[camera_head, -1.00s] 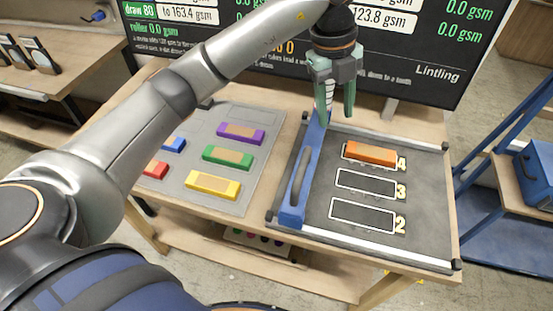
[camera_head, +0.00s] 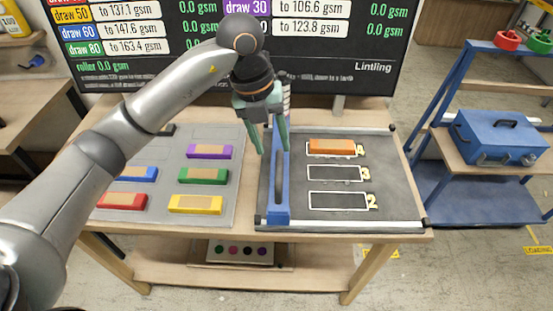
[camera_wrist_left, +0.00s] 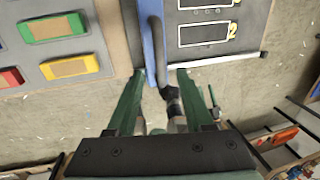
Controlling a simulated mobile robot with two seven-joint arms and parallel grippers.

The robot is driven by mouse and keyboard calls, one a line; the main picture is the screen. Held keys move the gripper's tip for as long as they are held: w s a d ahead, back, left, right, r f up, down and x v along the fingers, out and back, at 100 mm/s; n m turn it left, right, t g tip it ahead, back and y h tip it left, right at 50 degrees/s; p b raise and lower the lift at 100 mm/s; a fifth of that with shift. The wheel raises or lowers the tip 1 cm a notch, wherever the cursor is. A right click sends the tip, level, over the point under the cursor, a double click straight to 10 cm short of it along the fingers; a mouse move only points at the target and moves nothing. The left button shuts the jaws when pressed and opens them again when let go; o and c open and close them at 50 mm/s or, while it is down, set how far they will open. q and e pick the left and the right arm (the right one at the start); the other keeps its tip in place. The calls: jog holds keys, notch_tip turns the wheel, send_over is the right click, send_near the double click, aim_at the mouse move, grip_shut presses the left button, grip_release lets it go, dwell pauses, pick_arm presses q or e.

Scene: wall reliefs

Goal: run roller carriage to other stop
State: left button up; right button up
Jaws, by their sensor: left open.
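The blue roller carriage (camera_head: 278,205) spans the dark board (camera_head: 385,180) front to back and stands at the left end of its two pale rails. A long grey handle (camera_head: 279,178) runs along its top. My left gripper (camera_head: 272,150) is open, with its green fingers pointing down on either side of the carriage's far part in the head view. In the left wrist view the carriage handle (camera_wrist_left: 154,45) passes between the open fingers (camera_wrist_left: 158,75); I cannot tell whether they touch it. Black stops show at the right rail ends, the front one (camera_head: 426,221) clearest. My right gripper is out of view.
An orange block (camera_head: 332,147) lies in slot 4 of the board; slots 3 and 2 are empty. A grey tray (camera_head: 165,210) with several coloured blocks is left of the carriage. A dark screen (camera_head: 345,60) stands behind the table. A blue toolbox (camera_head: 500,138) is at right.

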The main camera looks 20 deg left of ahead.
aim_at(279, 167)
pick_arm(q)
jog(key=f, duration=0.3)
jog(key=d+f, duration=0.1)
jog(key=f, duration=0.2)
jog(key=shift+w+d, duration=0.1)
jog(key=shift+w, duration=0.05)
jog(key=shift+c, duration=0.2)
grip_shut()
dwell(1.1)
